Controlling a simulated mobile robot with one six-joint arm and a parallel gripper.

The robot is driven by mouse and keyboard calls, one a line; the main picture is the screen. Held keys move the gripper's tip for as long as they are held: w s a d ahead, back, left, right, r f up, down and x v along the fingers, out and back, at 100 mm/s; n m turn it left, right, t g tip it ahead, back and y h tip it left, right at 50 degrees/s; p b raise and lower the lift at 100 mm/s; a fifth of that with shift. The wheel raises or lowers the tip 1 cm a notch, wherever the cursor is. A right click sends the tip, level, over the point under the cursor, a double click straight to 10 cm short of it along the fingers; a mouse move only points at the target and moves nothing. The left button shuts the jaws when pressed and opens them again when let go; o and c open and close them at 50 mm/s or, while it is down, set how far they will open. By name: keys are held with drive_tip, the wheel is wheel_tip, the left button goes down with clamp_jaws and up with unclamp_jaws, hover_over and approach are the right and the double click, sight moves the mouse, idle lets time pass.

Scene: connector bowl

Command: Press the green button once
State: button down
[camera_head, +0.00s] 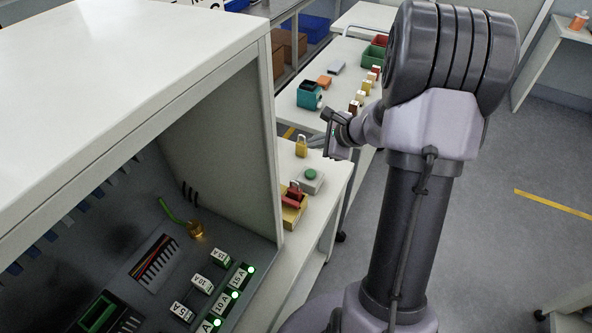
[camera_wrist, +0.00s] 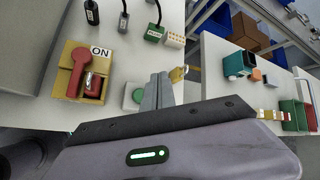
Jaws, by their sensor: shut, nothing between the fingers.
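The green button (camera_head: 310,174) sits on a small grey box (camera_head: 313,187) on the white table, beside a yellow box with a red lever. In the wrist view the green button (camera_wrist: 137,95) is just left of my fingertips, on its grey box (camera_wrist: 130,104), partly hidden by my gripper. My gripper (camera_head: 312,141) is shut and empty, above and a little beyond the button in the head view. In the wrist view the shut fingers (camera_wrist: 159,84) show to the right of the button. I see a gap between fingers and button in the head view.
The yellow box with a red lever (camera_wrist: 74,68) stands left of the button. A yellow padlock (camera_head: 301,147) is close to my fingers. A grey cabinet (camera_head: 262,130) rises at the left. A second table (camera_head: 335,85) holds bins and small parts.

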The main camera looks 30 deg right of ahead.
sight(313, 174)
drive_tip(key=shift+d, duration=0.1)
drive_tip(key=shift+f, duration=0.1)
wheel_tip(313, 174, down, 8)
drive_tip(key=b, duration=0.6)
drive_tip(key=shift+f+b, duration=0.15)
drive_tip(key=shift+b, duration=0.2)
drive_tip(key=shift+f, duration=0.15)
idle(1.3)
drive_tip(key=shift+f+b, duration=0.4)
drive_tip(key=shift+b, duration=0.4)
drive_tip(key=shift+f+b, duration=0.55)
drive_tip(key=shift+b, duration=0.05)
drive_tip(key=shift+r, duration=0.15)
idle(0.5)
drive_tip(key=shift+r+p, duration=0.65)
drive_tip(key=shift+r, duration=0.15)
